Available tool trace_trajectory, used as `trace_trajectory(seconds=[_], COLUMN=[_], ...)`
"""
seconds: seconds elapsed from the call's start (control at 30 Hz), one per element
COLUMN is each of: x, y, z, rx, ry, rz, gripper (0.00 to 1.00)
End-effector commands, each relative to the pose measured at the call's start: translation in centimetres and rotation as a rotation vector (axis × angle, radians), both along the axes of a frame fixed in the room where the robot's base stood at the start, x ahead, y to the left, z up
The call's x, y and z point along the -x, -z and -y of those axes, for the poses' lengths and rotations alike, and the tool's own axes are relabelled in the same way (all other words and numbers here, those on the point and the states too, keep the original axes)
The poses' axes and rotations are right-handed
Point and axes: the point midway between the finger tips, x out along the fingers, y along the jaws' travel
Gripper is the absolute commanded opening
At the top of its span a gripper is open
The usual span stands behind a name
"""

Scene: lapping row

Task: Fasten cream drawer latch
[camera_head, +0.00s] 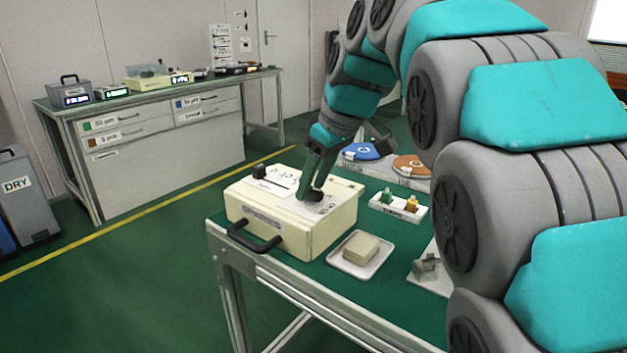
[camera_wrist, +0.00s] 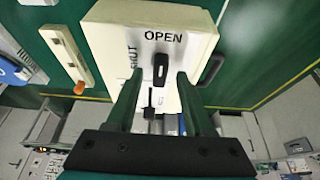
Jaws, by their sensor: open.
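The cream drawer unit (camera_head: 300,235) sits on the green-topped table, its black pull handle (camera_head: 255,238) on the front face. In the wrist view its cream top (camera_wrist: 110,25) carries the words OPEN and SHUT. A black latch knob (camera_wrist: 161,68) stands on the plate, its long side lined up toward OPEN. My gripper (camera_wrist: 160,77) is open, with one finger on each side of the knob. I cannot tell whether either finger touches it. In the head view my gripper (camera_head: 309,190) reaches down onto the top and partly hides the dark knob (camera_head: 316,195).
A white tray (camera_head: 345,264) with a beige block (camera_head: 361,248) lies right of the unit. A white holder (camera_head: 385,203) with green and orange pieces stands behind it. Blue (camera_head: 362,151) and orange (camera_head: 411,166) discs are farther back. Another black knob (camera_head: 259,172) stands on the unit's far left.

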Motion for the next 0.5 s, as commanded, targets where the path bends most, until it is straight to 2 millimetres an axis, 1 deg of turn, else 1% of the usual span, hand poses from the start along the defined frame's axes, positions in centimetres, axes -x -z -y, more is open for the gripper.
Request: trace_trajectory(seconds=[0.3, 0.5], x=[-0.04, -0.05], y=[0.24, 0.23], z=[-0.05, -0.04], rx=[0.001, 0.001], ry=[0.0, 0.0], rz=[-0.001, -0.001], gripper=[0.53, 0.3])
